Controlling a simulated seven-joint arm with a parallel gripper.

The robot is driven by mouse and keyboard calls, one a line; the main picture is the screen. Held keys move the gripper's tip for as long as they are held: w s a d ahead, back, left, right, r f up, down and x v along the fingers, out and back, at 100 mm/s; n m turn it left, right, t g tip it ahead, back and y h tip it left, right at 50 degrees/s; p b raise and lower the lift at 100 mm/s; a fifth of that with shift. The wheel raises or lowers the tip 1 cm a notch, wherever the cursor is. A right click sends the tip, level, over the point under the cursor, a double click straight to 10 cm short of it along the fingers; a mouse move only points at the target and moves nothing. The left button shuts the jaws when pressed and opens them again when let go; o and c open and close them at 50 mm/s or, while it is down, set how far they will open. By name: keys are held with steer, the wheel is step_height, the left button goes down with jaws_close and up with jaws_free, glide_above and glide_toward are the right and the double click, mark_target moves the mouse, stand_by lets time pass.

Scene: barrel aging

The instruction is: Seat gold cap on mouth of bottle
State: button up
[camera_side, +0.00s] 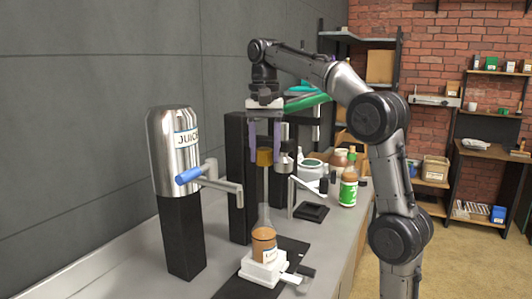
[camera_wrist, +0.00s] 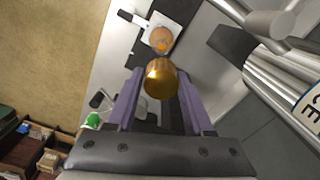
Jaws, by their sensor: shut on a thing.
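My gripper (camera_side: 265,157) points straight down, its two purple fingers shut on the gold cap (camera_side: 264,156). In the wrist view the cap (camera_wrist: 160,78) sits between the fingertips (camera_wrist: 160,84). The bottle (camera_side: 264,243), clear with a narrow neck and amber contents, stands upright on a small white stand (camera_side: 253,271). The cap is held above the bottle, apart from it, with a gap below. In the wrist view the bottle (camera_wrist: 161,39) shows just beyond the cap; its mouth is hard to make out.
A steel juice dispenser (camera_side: 172,150) with a blue-tipped tap (camera_side: 188,176) stands on the left on a black column. A tall black post (camera_side: 237,180) is close behind the bottle. A green-labelled bottle (camera_side: 349,190) and other containers stand farther back. The counter's front left is clear.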

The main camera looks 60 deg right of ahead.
glide_above(266, 219)
steer(key=shift+w+d+f, duration=0.15)
steer(key=shift+f, duration=0.6)
steer(key=shift+w+d+f, duration=0.1)
steer(key=shift+d+f, duration=0.05)
steer(key=shift+f, duration=0.6)
steer(key=shift+w+d+f, duration=0.15)
steer(key=shift+f, duration=0.6)
steer(key=shift+f, duration=0.1)
steer(key=shift+f, duration=1.9)
steer(key=shift+n, duration=0.3)
steer(key=shift+f, duration=2.1)
stand_by(0.7)
stand_by(0.5)
